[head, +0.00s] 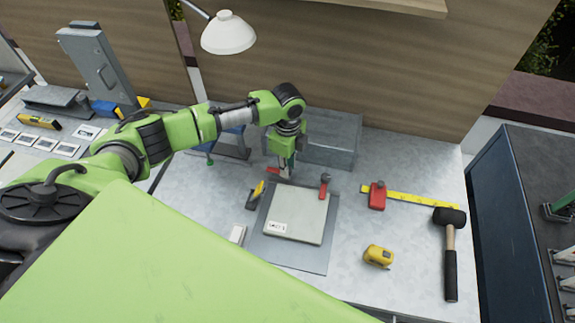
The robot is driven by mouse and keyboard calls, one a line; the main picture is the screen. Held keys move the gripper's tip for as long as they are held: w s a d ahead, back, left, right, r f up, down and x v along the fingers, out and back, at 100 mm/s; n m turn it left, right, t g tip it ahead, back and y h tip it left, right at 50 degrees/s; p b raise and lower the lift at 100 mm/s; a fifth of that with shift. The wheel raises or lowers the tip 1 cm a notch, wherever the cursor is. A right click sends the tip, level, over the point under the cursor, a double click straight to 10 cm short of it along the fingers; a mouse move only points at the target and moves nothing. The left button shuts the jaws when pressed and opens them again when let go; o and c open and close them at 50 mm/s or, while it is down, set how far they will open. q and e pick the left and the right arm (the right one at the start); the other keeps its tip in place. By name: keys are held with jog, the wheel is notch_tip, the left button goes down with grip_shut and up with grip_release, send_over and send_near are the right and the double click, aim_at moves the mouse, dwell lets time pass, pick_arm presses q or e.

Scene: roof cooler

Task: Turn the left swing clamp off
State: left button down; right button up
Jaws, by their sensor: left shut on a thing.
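A pale square plate (296,214) with a small label lies on a grey base sheet (262,247) on the bench. A red swing clamp (324,184) stands at the plate's back right corner. The left swing clamp (285,173) is at the back left edge, mostly hidden by my gripper; a bit of red shows. My left gripper (287,165) reaches down from above, shut on the left clamp's handle. The fingertips are small in view and the handle's exact angle cannot be told. My right gripper is not in view.
A yellow-black tool (256,194) lies just left of the plate. A tape measure (378,256), a red-and-yellow rule (410,198) and a mallet (450,250) lie right. A lamp (229,33) overhangs the back.

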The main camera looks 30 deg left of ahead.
pick_arm(q)
jog(key=c, duration=1.8)
grip_release()
jog(key=shift+c, duration=0.2)
notch_tip(320, 180, up, 12)
